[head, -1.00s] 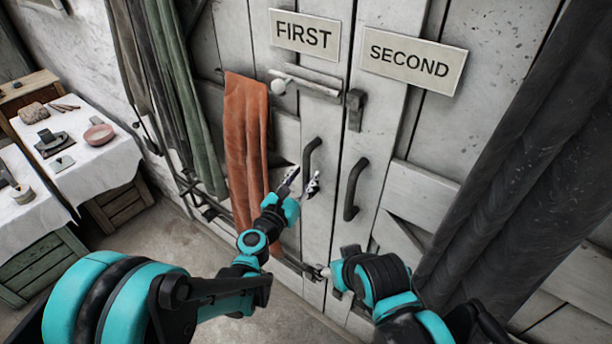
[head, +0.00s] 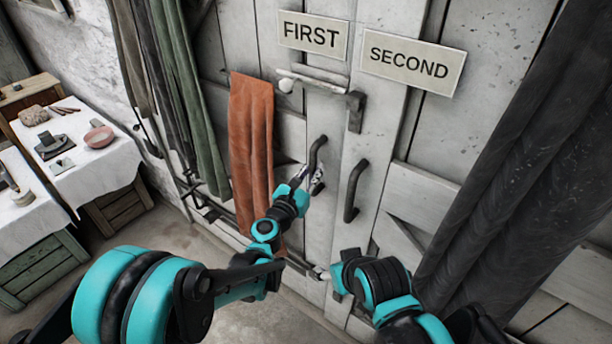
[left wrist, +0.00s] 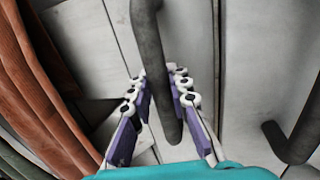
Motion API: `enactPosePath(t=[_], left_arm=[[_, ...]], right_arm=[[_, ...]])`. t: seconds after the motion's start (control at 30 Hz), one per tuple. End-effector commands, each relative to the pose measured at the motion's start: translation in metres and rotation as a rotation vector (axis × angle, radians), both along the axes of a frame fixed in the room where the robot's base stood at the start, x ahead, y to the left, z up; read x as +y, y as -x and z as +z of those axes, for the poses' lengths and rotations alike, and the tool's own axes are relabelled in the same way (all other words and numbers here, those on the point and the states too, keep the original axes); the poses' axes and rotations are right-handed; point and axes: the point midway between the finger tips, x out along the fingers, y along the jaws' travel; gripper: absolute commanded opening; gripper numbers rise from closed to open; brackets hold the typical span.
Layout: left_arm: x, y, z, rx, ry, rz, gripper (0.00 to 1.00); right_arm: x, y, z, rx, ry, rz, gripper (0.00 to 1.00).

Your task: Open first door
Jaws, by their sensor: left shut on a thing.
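The first door (head: 285,133) is pale grey wood with a sign reading FIRST (head: 313,37). Its dark curved handle (head: 315,150) also shows in the left wrist view (left wrist: 150,60). My left gripper (head: 316,180) is shut on the lower part of this handle, with a finger on each side in the left wrist view (left wrist: 162,88). The door appears slightly out of line with the second door; how wide any gap is, I cannot tell. My right gripper (head: 322,273) is low in front of the doors, its fingers small and partly hidden by its arm.
The second door, with its SECOND sign (head: 414,68) and dark handle (head: 355,190), stands beside it. A latch (head: 355,110) is above the handles. An orange cloth (head: 252,140) hangs left, a dark curtain (head: 520,170) right. Cloth-covered tables (head: 110,165) stand far left.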

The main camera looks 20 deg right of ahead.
Motion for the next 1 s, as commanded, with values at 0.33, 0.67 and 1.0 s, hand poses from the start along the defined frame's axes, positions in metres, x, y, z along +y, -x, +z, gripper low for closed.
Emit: enactPosePath(t=[0.33, 0.67, 1.0], left_arm=[[-0.065, -0.048, 0.002, 0.001, 0.001, 0.009, 0.00], [-0.070, -0.051, 0.001, 0.001, 0.001, 0.009, 0.00], [-0.071, -0.050, 0.001, 0.001, 0.001, 0.007, 0.39]], right_arm=[[0.000, 0.000, 0.002, 0.000, 0.000, 0.000, 0.63], [0.000, 0.000, 0.001, 0.000, 0.000, 0.000, 0.63], [0.000, 0.000, 0.001, 0.000, 0.000, 0.000, 0.63]])
